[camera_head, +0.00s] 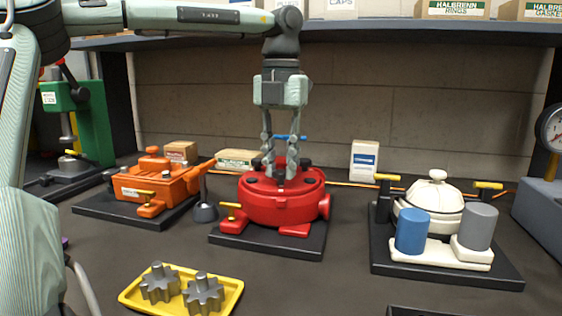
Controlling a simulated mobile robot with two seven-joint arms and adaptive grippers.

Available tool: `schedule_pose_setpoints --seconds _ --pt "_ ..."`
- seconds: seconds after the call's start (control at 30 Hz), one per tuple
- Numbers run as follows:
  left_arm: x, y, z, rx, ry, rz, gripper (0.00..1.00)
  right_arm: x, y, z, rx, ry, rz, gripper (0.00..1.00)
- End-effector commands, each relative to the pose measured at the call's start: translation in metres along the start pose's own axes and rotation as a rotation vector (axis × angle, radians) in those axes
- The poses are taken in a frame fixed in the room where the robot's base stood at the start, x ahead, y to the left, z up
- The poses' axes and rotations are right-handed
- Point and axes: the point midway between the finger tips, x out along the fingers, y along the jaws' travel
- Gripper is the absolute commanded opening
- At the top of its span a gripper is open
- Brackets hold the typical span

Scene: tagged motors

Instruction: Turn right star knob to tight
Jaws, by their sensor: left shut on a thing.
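A red motor (275,206) with a round housing sits on a dark base plate in the middle of the bench. Several small black knobs stand around its top, among them one at the left (252,178) and one at the back right (305,163). My left gripper (281,176) points straight down over the top of the red motor. Its fingers are closed around a small dark knob at the front of the top, which they mostly hide. I cannot tell how tight that knob is. My right gripper is not in view.
An orange motor (150,187) stands to the left and a white motor (432,215) with blue and grey cylinders to the right. A yellow tray (133,298) with grey gears lies in front. A shelf (400,34) with boxes runs above. Bare bench lies front right of the red motor.

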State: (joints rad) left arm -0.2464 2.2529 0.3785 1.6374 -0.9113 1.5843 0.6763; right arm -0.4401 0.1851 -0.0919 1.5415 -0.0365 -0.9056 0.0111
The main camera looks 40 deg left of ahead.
Motion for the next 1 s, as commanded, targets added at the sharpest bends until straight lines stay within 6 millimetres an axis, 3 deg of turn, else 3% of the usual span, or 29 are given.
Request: schedule_pose_setpoints --seconds 1.0 --pt "-0.0023 0.0007 0.001 0.966 -0.004 0.004 0.0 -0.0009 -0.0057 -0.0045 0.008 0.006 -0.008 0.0"
